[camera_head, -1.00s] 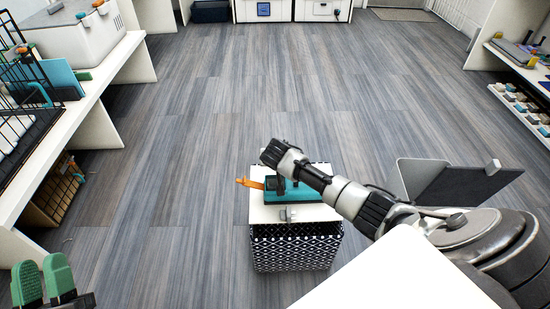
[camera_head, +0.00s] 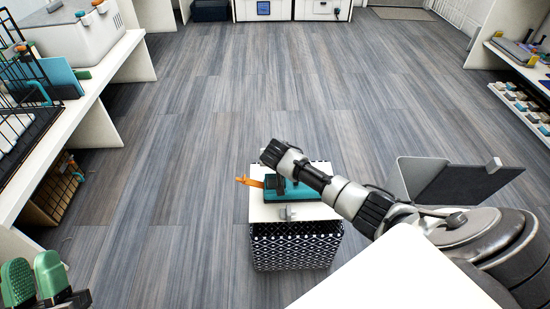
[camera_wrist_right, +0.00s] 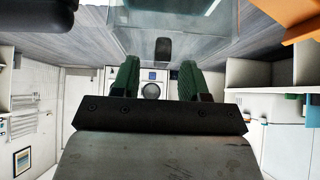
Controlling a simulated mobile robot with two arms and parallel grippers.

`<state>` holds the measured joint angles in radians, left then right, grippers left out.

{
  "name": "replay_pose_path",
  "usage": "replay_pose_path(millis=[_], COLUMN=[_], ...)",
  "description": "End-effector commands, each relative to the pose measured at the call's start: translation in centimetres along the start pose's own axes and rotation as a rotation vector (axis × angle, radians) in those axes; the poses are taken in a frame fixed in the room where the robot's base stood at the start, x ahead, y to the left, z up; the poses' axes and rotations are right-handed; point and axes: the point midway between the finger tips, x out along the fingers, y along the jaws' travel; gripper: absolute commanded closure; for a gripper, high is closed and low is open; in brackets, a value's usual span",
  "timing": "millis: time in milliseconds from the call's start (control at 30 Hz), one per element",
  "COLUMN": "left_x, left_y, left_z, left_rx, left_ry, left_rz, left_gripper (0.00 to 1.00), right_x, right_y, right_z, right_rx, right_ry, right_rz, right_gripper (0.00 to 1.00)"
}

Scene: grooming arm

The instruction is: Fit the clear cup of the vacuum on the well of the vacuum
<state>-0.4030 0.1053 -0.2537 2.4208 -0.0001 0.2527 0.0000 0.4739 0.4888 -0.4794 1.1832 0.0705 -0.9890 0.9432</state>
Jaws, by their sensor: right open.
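The vacuum (camera_head: 295,191) shows as a teal body with an orange part (camera_head: 250,183) on its left. It lies on the white top of a patterned box (camera_head: 295,248). My right arm reaches over it from the right and hides part of it; the right fingertips are hidden in the head view. In the right wrist view my right gripper (camera_wrist_right: 157,78) is open, its green fingers apart. A clear, see-through piece (camera_wrist_right: 200,22), which looks like the clear cup, is beyond the fingertips. I cannot make out the well. My left gripper (camera_head: 35,277) is open and empty at the lower left.
A white counter (camera_head: 97,88) with a black wire rack (camera_head: 45,105) runs along the left. A dark grey panel (camera_head: 465,185) stands beside my right arm. Shelves (camera_head: 520,100) with small blocks are at the right. The wooden floor in the middle is clear.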

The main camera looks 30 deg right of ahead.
Motion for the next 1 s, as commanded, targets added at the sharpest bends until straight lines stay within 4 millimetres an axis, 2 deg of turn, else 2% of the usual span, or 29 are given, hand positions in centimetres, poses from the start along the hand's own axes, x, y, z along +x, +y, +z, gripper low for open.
replay_pose_path(millis=[167, 467, 667, 1000], left_x=[-0.2, -1.1, -2.5, -6.6], left_y=[-0.1, -0.8, -1.3, -2.1], left_z=[1.0, 4.4, 6.6, 9.2], left_rx=[-0.002, 0.013, 0.020, 0.026], left_ry=[-0.088, -0.393, -0.611, -0.984], left_rz=[-0.007, -0.020, -0.032, -0.056], left_gripper=[0.70, 0.70, 0.70, 0.70], right_x=[-0.7, -3.1, -4.9, -8.2], right_y=[0.0, 0.0, 0.0, 0.0], right_z=[0.0, -0.1, -0.1, -0.1], right_rx=[0.000, 0.000, -0.001, 0.000], right_ry=[0.000, -0.001, 0.000, 0.000], right_rz=[0.000, 0.000, 0.000, -0.001], right_gripper=[0.56, 0.56, 0.56, 0.56])
